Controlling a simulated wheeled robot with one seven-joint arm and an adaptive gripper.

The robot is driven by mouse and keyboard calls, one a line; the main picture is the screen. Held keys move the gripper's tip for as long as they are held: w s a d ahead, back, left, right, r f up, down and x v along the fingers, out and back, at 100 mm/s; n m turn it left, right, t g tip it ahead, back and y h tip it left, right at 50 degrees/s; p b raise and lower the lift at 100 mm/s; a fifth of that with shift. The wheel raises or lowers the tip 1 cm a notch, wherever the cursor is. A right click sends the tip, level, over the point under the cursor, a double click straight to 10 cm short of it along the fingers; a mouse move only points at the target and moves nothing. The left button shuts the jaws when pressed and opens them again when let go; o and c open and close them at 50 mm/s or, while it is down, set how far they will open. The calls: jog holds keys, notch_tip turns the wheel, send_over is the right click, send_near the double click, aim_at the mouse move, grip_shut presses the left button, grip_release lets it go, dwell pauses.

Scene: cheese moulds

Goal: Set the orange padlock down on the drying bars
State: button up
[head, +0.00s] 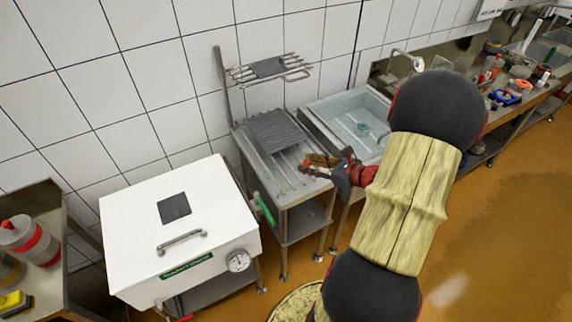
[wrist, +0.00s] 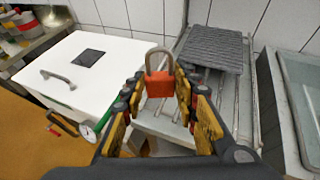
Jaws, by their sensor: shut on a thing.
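The orange padlock (wrist: 160,84) is between the fingertips of my gripper (wrist: 160,78) in the wrist view, with its grey shackle upward. My gripper is shut on it. In the head view my gripper (head: 318,163) is over the right part of the metal drying table; the padlock is hard to tell from the finger pads there. The drying bars (head: 283,172) run along the tabletop, and they also show in the wrist view (wrist: 205,100). The padlock appears above or near the bars; I cannot tell whether it touches them.
A grey ribbed mat (head: 272,130) covers the back of the bars. A wall rack (head: 298,72) is above. A white box (head: 130,225) with handle and gauge stands left, a sink (head: 345,112) right. The front bars look bare.

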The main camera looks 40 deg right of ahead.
jog(key=w+f, duration=0.2)
jog(key=w, duration=0.1)
jog(key=w+f+b, duration=0.1)
jog(key=w+f, duration=0.1)
jog(key=f, duration=0.1)
jog(key=w+f, duration=0.2)
jog(key=w, duration=0.1)
jog(key=shift+w+a+f, duration=0.15)
jog(key=shift+w+a, duration=0.1)
jog(key=shift+w, duration=0.1)
jog(key=shift+w+f+b, duration=0.15)
jog(key=shift+f+b, duration=0.15)
jog(key=shift+f, duration=0.6)
jog(key=shift+w+f+b, duration=0.15)
jog(key=shift+f+b, duration=0.1)
jog(key=shift+f, duration=0.65)
jog(key=shift+f, duration=0.2)
jog(key=o, duration=1.2)
jog(key=shift+c, duration=0.2)
jog(key=shift+r, duration=0.1)
